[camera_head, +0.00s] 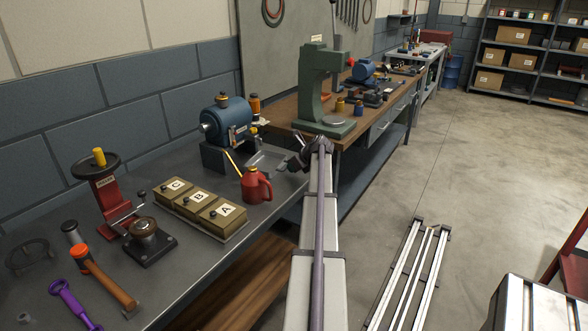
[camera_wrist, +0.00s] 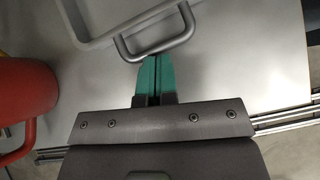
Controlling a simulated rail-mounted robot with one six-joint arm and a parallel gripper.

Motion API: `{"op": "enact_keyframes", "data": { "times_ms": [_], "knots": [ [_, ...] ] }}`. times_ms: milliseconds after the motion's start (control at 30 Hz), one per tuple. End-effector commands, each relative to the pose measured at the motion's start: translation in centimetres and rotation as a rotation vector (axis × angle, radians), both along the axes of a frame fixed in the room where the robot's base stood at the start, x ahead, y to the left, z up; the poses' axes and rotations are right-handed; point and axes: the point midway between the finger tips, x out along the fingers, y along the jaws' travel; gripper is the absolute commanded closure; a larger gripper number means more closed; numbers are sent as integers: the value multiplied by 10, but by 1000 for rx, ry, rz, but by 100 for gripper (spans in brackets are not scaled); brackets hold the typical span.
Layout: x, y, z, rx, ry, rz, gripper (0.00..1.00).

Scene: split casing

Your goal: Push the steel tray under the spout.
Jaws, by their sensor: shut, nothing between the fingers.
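The steel tray (camera_head: 266,160) lies flat on the grey bench in front of the blue casing (camera_head: 227,122). In the wrist view the tray's rim (camera_wrist: 82,38) and its looped grey handle (camera_wrist: 165,47) show at the top. My gripper (camera_wrist: 155,58) is shut and empty, its teal fingertips right at the handle's outer bar; I cannot tell whether they touch it. In the head view my gripper (camera_head: 298,160) is at the tray's right end. A yellow bar (camera_head: 233,161) slants at the casing's base; I cannot make out the spout for certain.
A red oil can (camera_head: 256,186) stands close in front of the tray, left of my gripper in the wrist view (camera_wrist: 25,100). Boxes marked A, B and C (camera_head: 199,206) sit further left. A green press (camera_head: 322,95) stands on the wooden bench beyond.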

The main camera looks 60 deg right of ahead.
Motion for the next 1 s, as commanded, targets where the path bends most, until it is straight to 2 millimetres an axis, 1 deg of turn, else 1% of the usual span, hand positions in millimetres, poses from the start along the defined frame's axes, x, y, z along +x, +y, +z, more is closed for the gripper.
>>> {"op": "enact_keyframes", "data": {
  "times_ms": [167, 267, 333, 367, 400, 500, 600, 700, 833, 1000],
  "knots": [
    [-5, 1, 0, -1, 0, 1, 100],
    [-18, 5, 0, 0, -1, 3, 100],
    [-32, 9, 0, 1, 0, 8, 100],
    [-38, 10, 5, 1, 0, 11, 100],
    [-46, 10, 24, 0, 0, 10, 100],
    [-67, 11, 46, 0, 0, 10, 100],
    [-84, 12, 62, 0, 0, 10, 100],
    [-96, 12, 70, -1, 0, 11, 100],
    [-102, 12, 72, 0, 0, 13, 100],
    [-103, 12, 71, 0, 0, 13, 100]
  ]
}}
